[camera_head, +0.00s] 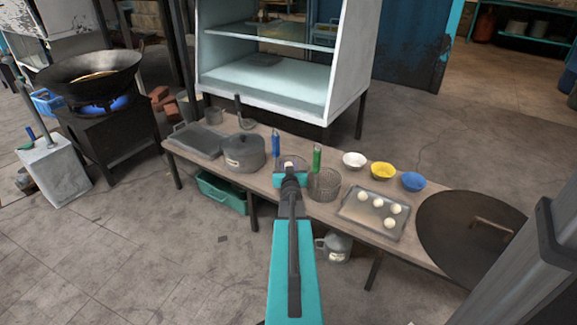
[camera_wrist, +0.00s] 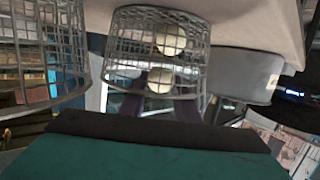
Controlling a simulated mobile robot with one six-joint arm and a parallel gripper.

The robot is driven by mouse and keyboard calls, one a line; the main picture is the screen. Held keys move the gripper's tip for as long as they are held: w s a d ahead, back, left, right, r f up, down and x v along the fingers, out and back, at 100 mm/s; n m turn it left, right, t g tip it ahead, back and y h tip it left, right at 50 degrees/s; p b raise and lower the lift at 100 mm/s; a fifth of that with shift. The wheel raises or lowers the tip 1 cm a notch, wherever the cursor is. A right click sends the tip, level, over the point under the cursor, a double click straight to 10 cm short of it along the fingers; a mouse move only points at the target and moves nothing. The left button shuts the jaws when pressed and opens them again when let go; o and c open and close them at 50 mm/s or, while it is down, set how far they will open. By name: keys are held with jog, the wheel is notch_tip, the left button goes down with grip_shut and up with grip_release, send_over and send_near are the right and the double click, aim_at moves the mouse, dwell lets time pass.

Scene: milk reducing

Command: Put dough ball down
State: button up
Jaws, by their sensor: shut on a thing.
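My gripper (camera_head: 290,173) is over the table at the wire basket with the blue handle (camera_head: 276,143). It is shut on a white dough ball (camera_wrist: 159,80). In the wrist view, the ball shows between dark fingers, seen through the wire basket (camera_wrist: 122,45). A second dough ball (camera_wrist: 170,40) shows inside that basket, just apart from the held one. In the head view, my gripper hides much of this basket. Several more dough balls (camera_head: 378,202) lie on the metal tray (camera_head: 352,212) to the right.
A second wire basket with a green handle (camera_head: 325,187) stands close on the right. A grey pot (camera_head: 244,153) stands on the left. White (camera_head: 354,159), yellow (camera_head: 382,170) and blue (camera_head: 413,181) bowls line the back edge. A large dark lid (camera_head: 450,235) covers the right end.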

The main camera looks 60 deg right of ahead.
jog(key=shift+f, duration=0.15)
jog(key=o, duration=0.5)
jog(key=shift+r+p, duration=0.55)
jog(key=shift+r, duration=0.15)
jog(key=shift+p+v, duration=3.4)
jog(key=shift+v, duration=2.55)
